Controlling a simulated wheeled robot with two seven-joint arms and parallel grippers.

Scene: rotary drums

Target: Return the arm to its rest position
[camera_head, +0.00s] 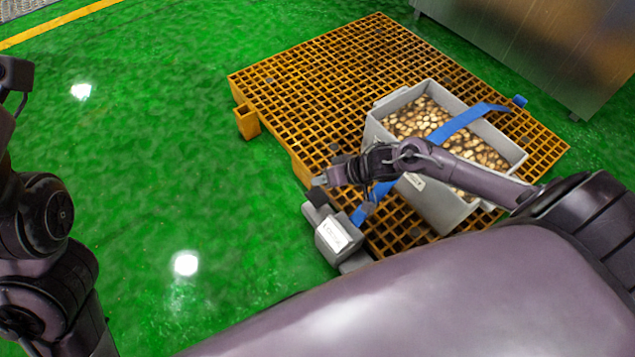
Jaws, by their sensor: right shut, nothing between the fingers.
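My right arm reaches in from the right across the grey bin. My right gripper (321,182) is at its end, shut and empty, over the near left edge of the pallet. A grey block with a white label (338,236) is just below the gripper at the pallet's edge; I cannot tell whether they touch. A blue strap (466,119) crosses over the bin and runs down toward that block, partly hidden by my forearm. My left arm's dark links show at the left edge; its gripper is not in view.
An orange grid pallet (300,90) lies on the green floor and carries an open grey bin (437,200) of brown and tan round pieces (420,118). A metal cabinet (540,45) stands at the upper right. The floor left of the pallet is clear.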

